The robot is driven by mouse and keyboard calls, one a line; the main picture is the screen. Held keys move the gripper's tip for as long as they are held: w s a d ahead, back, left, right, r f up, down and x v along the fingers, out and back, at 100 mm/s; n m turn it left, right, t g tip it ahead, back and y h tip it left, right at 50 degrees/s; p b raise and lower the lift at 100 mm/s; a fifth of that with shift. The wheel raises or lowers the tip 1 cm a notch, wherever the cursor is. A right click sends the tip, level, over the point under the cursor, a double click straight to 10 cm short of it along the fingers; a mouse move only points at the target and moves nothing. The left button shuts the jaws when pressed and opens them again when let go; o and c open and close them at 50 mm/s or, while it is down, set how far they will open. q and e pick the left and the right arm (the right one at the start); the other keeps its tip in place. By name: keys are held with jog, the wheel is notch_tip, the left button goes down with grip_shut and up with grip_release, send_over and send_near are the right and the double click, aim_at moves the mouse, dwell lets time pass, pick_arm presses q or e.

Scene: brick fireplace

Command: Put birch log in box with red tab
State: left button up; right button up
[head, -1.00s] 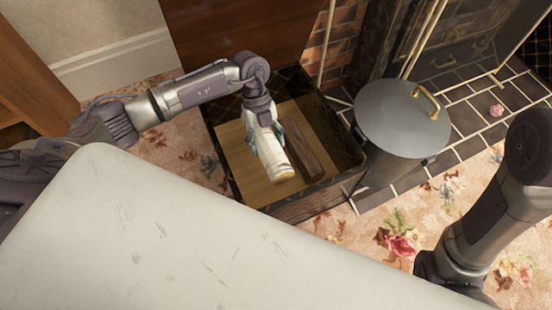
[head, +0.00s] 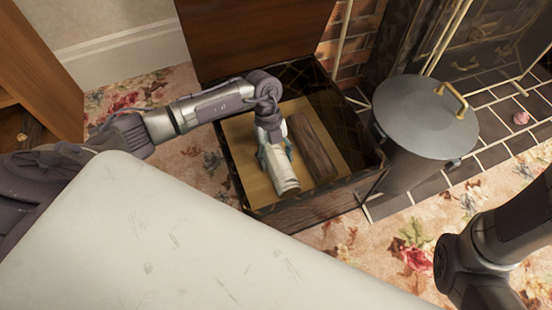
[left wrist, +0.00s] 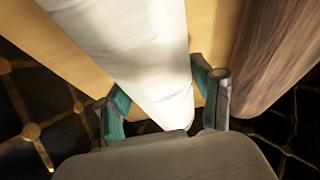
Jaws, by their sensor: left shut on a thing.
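The birch log (head: 284,176) is pale with a cut end facing the front. My left gripper (head: 275,146) is shut around it, inside the open box (head: 335,208). The left wrist view shows the log (left wrist: 150,45) between the teal finger pads of the gripper (left wrist: 165,98). A strip of light wooden floor shows beneath the log; I cannot tell whether they touch. The box has dark patterned walls, and no red tab is visible on it. My right gripper is out of view.
A dark-barked log (head: 313,148) lies in the box to the right of the birch log; it also shows in the wrist view (left wrist: 262,55). A grey lidded bucket (head: 425,115) stands right of the box. My pale body covers the front.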

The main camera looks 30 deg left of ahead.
pick_arm(q)
jog(key=o, duration=1.6)
jog(key=shift+o, duration=0.2)
